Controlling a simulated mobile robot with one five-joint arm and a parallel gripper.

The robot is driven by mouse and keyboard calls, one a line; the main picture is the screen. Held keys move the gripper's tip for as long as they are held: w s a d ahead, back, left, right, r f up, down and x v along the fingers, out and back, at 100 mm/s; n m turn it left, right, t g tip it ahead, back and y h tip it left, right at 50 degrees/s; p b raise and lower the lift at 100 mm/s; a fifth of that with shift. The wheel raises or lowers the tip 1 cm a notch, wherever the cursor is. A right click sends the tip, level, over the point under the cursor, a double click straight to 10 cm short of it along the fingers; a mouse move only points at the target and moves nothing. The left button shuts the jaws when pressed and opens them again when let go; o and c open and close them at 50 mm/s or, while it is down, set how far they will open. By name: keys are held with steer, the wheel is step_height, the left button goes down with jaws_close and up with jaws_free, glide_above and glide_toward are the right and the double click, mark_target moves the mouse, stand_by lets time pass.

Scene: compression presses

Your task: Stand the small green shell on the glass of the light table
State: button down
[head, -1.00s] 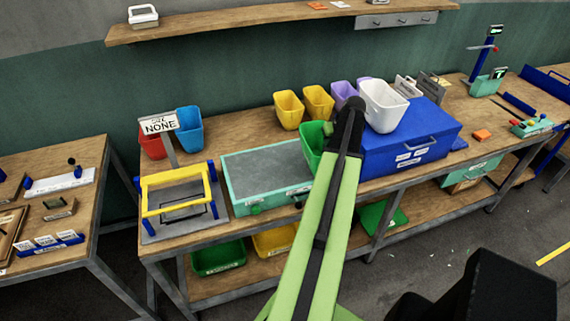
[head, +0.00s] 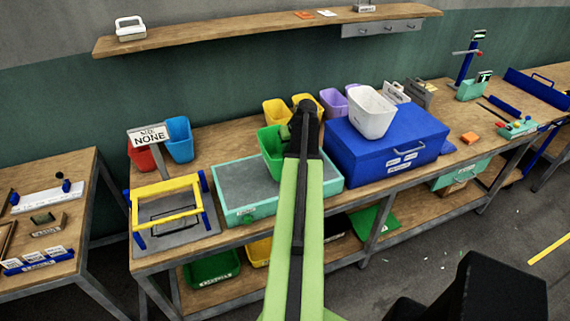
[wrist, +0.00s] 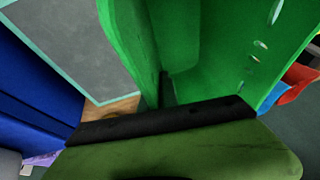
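The small green shell (head: 271,153) is an open, bin-like cup. My gripper (head: 304,118) is at its right side and appears shut on its wall. The shell hangs roughly upright over the light table (head: 232,184), a teal-framed box with a grey glass top. I cannot tell how far its base is above the glass. In the wrist view, the shell's green walls (wrist: 225,45) fill the upper middle. A dark finger and an olive-green part cross below them and hide the grip. The glass (wrist: 85,40) and its teal edge show at upper left.
A blue chest (head: 385,148) with a white shell (head: 372,112) on it stands right of the light table. Yellow shells (head: 276,112) stand behind. A yellow-and-blue press frame (head: 166,186) and a sign reading NONE (head: 149,137) are at left.

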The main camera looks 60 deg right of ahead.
steer(key=shift+w+a+f, duration=0.1)
steer(key=shift+w+f, duration=0.05)
step_height(320, 180, down, 4)
steer(key=b, duration=0.4)
steer(key=shift+f, duration=0.2)
steer(key=c, duration=1.6)
jaws_free()
steer(key=shift+r, duration=0.1)
steer(key=p+v, duration=0.3)
steer(key=v, duration=0.1)
steer(key=p+v, duration=0.7)
steer(key=shift+w+r+p, duration=0.1)
steer(key=shift+r+p, duration=0.3)
steer(key=shift+r, duration=0.1)
steer(key=shift+s+a+r, duration=0.1)
steer(key=shift+s+r, duration=0.05)
steer(key=shift+s, duration=0.1)
